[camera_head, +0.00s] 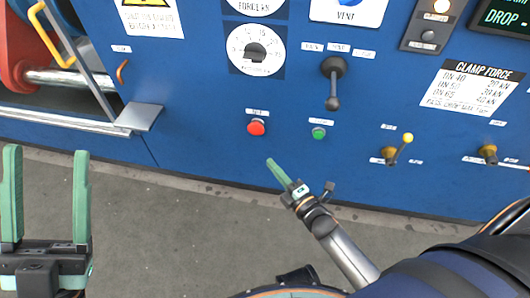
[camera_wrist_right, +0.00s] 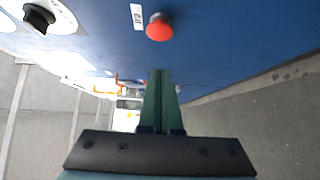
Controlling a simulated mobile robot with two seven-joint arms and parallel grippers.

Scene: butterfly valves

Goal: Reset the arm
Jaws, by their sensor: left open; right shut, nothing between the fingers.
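My left gripper (camera_head: 46,195) is at the far left of the head view, its two green fingers upright and wide apart, with nothing between them. My right gripper (camera_head: 277,170) is in front of the lower part of the blue panel, its green fingers together and pointing up and left. It appears just below the red button (camera_head: 256,127) and left of the green button (camera_head: 318,132). In the right wrist view the closed fingers (camera_wrist_right: 160,98) hold nothing, and the red button (camera_wrist_right: 159,27) is above them.
The blue panel (camera_head: 200,125) carries a black lever (camera_head: 333,82), a dial (camera_head: 256,50), a yellow-tipped toggle (camera_head: 402,149) and another brass-based switch (camera_head: 488,153). A metal bracket (camera_head: 139,116) and a yellow handle (camera_head: 50,35) are at the left. The grey floor (camera_head: 190,235) below is clear.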

